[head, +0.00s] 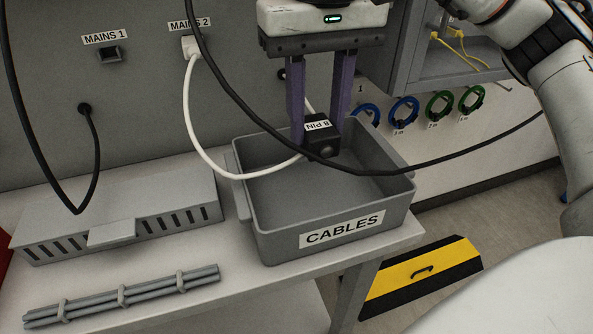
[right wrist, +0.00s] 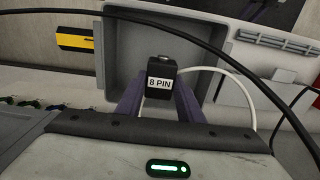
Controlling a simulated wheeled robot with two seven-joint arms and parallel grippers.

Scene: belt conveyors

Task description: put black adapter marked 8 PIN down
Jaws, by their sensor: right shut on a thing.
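The black adapter marked 8 PIN (head: 322,141) is held between the purple fingers of my right gripper (head: 321,138), over the grey bin labelled CABLES (head: 330,252). In the right wrist view the adapter (right wrist: 161,80) sits between the fingertips with its label towards the camera. Its height above the bin floor is hard to tell. A white cable (head: 187,115) loops from the MAINS 2 socket (head: 191,46) towards the adapter. The bin interior (right wrist: 130,55) looks otherwise empty. My left gripper is not in view.
A black cable (head: 260,118) hangs across the front of the bin. A grey slotted cable box (head: 120,220) and a tied bundle of grey rods (head: 122,297) lie on the bench to the left. Coloured cable coils (head: 404,110) hang on the right.

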